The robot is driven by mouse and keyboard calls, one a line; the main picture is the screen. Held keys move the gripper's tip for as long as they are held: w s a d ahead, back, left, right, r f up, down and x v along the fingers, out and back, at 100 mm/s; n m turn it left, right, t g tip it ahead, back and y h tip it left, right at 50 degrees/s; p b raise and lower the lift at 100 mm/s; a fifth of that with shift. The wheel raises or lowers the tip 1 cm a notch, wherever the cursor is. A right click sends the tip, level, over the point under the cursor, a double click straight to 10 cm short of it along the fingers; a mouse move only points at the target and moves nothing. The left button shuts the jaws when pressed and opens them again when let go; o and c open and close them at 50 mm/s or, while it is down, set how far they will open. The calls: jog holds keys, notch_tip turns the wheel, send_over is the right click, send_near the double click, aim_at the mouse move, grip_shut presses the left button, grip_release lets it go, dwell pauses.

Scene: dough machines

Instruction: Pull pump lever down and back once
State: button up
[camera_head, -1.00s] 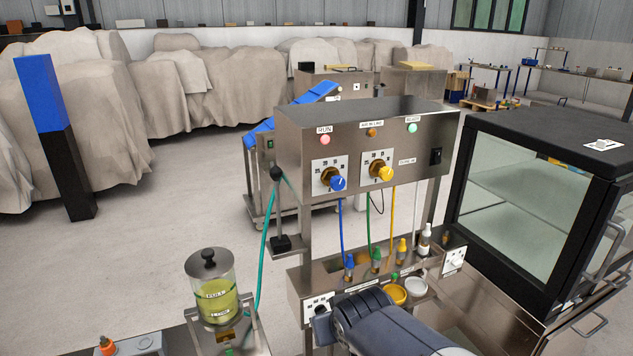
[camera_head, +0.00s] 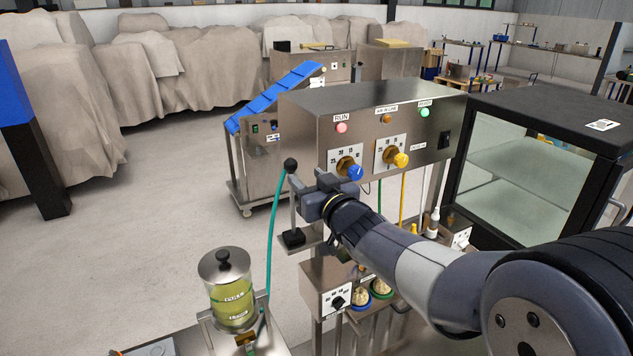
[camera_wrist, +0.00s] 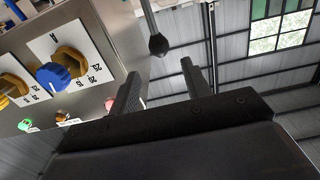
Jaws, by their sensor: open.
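The pump lever (camera_head: 292,200) is a thin upright metal rod with a black ball knob (camera_head: 290,164) on top and a black block at its foot, at the left of the steel control box. In the wrist view the picture is turned over, and the knob (camera_wrist: 158,45) hangs at the end of its rod. My gripper (camera_head: 304,200) is beside the rod, below knob height. In the wrist view my gripper (camera_wrist: 160,75) is open, with nothing between its fingers. The knob shows just beyond the fingertips, between their lines. Whether a finger touches the rod, I cannot tell.
The control box (camera_head: 325,105) with blue (camera_head: 355,172) and yellow (camera_head: 402,159) knobs is close to my gripper's right. A teal hose (camera_head: 272,235) runs just left of the lever. A jar of yellow-green liquid (camera_head: 232,297) stands lower left. Open floor lies left.

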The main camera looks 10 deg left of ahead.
aim_at(293, 165)
jog(key=shift+p+x, duration=0.65)
jog(key=shift+x, duration=3.05)
jog(key=shift+w+a, duration=0.15)
jog(key=shift+a, duration=0.05)
jog(key=shift+c, duration=0.3)
